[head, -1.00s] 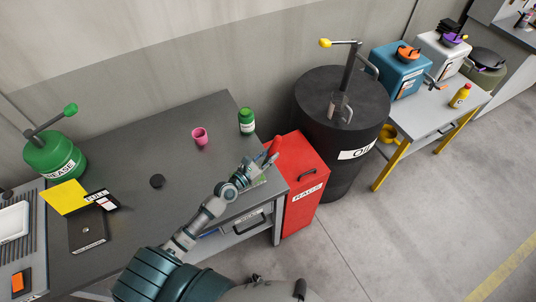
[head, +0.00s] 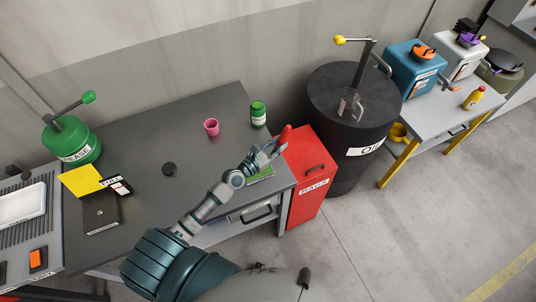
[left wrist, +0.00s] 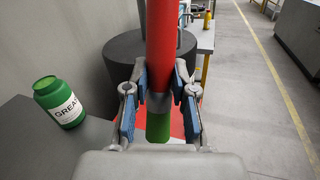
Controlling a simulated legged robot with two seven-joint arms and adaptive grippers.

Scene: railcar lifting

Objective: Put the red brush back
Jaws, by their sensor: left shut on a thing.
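The red brush (head: 285,134) is held by my left gripper (head: 268,154) above the right end of the dark grey table (head: 130,170), beside the red rags cabinet. In the left wrist view its red handle (left wrist: 160,45) stands upright between the two blue-padded fingers of the left gripper (left wrist: 160,90), which are closed around it. A grey band and a green end (left wrist: 158,128) show below the fingers. My right gripper is out of view.
A green grease bottle (head: 258,114) and a pink cup (head: 211,127) stand behind the gripper. The red rags cabinet (head: 310,175) and black oil drum (head: 352,105) are to the right.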

